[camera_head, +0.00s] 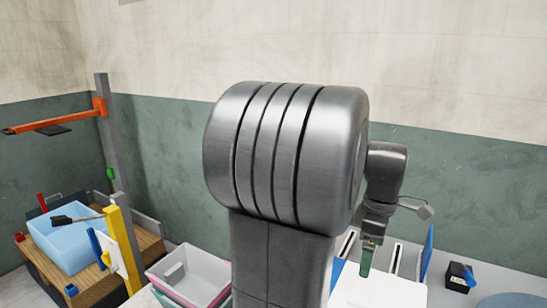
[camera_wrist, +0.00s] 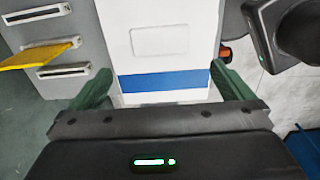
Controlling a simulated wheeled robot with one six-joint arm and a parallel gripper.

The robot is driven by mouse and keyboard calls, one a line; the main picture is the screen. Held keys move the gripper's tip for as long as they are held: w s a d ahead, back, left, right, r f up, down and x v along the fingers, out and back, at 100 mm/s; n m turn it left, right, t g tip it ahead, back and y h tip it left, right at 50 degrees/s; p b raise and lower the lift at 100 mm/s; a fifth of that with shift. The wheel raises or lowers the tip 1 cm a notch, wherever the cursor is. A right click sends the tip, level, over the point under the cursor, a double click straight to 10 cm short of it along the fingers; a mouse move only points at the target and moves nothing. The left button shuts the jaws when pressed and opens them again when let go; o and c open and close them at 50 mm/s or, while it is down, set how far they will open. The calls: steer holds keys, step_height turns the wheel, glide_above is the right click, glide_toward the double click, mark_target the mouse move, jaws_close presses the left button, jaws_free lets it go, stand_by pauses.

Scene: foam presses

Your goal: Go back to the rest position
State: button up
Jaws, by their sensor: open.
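My gripper (camera_wrist: 163,84) is open in the wrist view, its two green fingers spread wide with nothing between them. Beyond the fingers is a white panel (camera_wrist: 170,20) with a blue band (camera_wrist: 172,80) across it. In the head view my gripper (camera_head: 367,258) shows small at the right, pointing down above a white surface (camera_head: 385,294). My own grey arm covers the middle of that view and hides what is behind it. I cannot tell how far the fingertips are from the white surface.
A black box (camera_head: 457,276) is at right. A yellow plate (camera_wrist: 38,56) shows in the wrist view.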

mark_target(363, 289)
step_height(363, 289, down, 10)
steer(key=shift+f, duration=0.2)
steer(key=shift+r+p, duration=1)
steer(key=shift+r, duration=0.15)
